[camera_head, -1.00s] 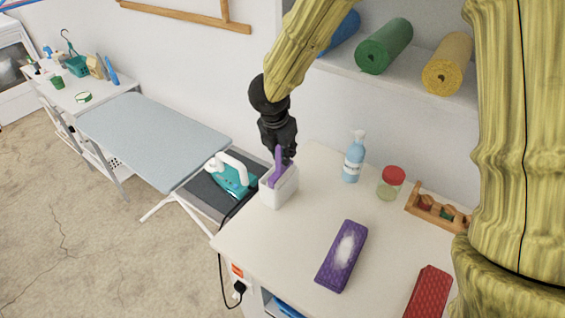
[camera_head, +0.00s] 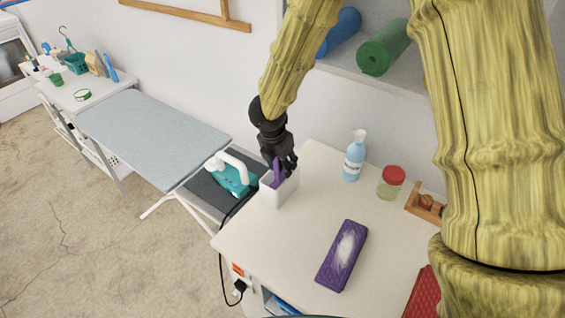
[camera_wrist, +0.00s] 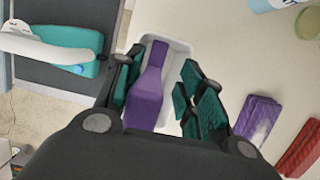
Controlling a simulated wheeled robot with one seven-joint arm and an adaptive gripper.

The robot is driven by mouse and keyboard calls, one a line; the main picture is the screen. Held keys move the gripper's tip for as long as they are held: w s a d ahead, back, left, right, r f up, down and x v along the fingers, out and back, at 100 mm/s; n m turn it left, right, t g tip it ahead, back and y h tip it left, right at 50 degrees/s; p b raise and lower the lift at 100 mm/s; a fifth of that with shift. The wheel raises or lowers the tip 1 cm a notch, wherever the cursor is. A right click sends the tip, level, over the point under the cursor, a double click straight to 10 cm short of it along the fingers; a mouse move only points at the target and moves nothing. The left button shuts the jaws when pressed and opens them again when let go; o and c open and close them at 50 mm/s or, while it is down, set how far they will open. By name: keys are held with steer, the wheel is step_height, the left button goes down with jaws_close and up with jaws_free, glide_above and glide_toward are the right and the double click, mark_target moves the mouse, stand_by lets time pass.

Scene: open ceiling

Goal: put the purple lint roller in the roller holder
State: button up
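The purple lint roller (camera_head: 278,173) stands in the white roller holder (camera_head: 279,193) at the table's left corner, its lower part hidden by the holder's walls. In the wrist view the roller (camera_wrist: 149,88) lies inside the holder's pale rim (camera_wrist: 178,50). My gripper (camera_head: 281,162) is just above the holder, its fingers around the roller's upper part. In the wrist view my gripper (camera_wrist: 158,78) has its fingers spread, with a clear gap between the roller and the right finger. The left finger is close beside the roller; I cannot tell if they touch.
A spray bottle (camera_head: 354,158), a red-lidded jar (camera_head: 390,182) and a purple tissue pack (camera_head: 342,256) are on the table (camera_head: 285,238). Rolled mats lie on the shelf above.

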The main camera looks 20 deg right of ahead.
mark_target(277, 184)
steer(key=shift+r, duration=0.25)
steer(key=b+v, duration=0.2)
steer(key=v, duration=0.9)
steer(key=shift+r, duration=0.2)
steer(key=shift+s, duration=0.15)
